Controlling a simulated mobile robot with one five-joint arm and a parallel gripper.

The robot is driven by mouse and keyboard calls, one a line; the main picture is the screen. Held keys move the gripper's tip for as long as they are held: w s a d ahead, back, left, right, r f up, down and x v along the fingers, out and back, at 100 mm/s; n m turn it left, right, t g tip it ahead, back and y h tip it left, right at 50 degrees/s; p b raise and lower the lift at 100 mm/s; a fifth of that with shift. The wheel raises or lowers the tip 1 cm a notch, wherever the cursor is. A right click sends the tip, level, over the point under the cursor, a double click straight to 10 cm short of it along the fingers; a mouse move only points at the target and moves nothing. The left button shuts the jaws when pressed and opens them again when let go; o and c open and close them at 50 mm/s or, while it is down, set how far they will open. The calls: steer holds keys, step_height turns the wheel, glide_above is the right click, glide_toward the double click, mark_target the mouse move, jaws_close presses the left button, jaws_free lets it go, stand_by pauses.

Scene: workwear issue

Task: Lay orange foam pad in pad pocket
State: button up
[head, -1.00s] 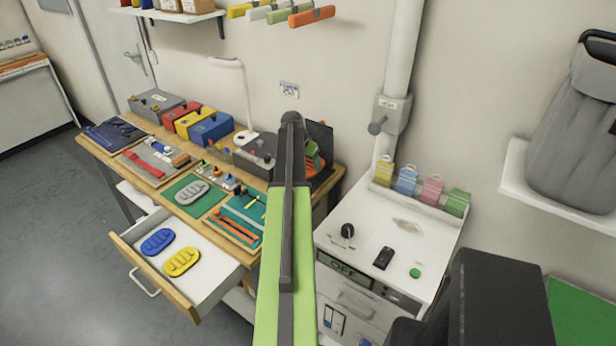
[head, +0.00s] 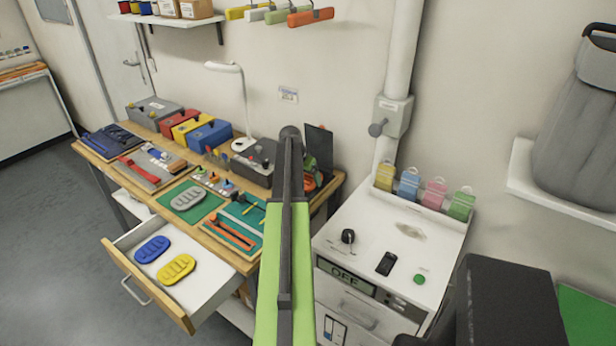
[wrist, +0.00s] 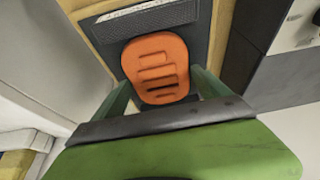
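The orange foam pad (wrist: 158,70) shows in the wrist view, a rounded pad with several grooves. It lies against a dark textured panel (wrist: 202,30) with a pale lettered strip and a greyer patch at its top. In the head view the pad (head: 310,183) is at the bench's right end, partly hidden by my arm. My gripper (wrist: 163,78) has its green fingers apart, one on each side of the pad; contact is not clear. In the head view it is mostly behind my arm. I cannot tell for sure which part is the pad pocket.
A dark board (head: 320,140) stands upright by the bench's right end. A grey box with knobs (head: 256,160) is just left. An open drawer (head: 208,292) holds blue (head: 152,249) and yellow (head: 176,269) pads. A white cabinet (head: 380,222) stands right of the bench.

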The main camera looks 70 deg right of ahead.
steer(key=shift+o, duration=0.2)
steer(key=shift+r, duration=0.25)
steer(key=p+v, duration=1.1)
steer(key=shift+a+r, duration=0.3)
steer(key=shift+r, duration=0.05)
steer(key=w+a+n+t+y, duration=0.1)
steer(key=w+a+n, duration=0.2)
steer(key=w+a, duration=0.75)
steer(key=w+a+f+n, duration=0.1)
steer(key=w+a+n, duration=0.45)
steer(key=a, duration=0.75)
steer(key=w+a+n+t+y, duration=0.1)
steer(key=w+a+n, duration=0.1)
steer(key=w+a, duration=0.9)
steer(key=s+a+n+y, duration=0.1)
steer(key=a+n, duration=0.9)
steer(key=a, duration=2.9)
steer(key=shift+s+f+g+y, duration=0.3)
steer(key=shift+f+g+y, duration=0.15)
steer(key=shift+y, duration=0.15)
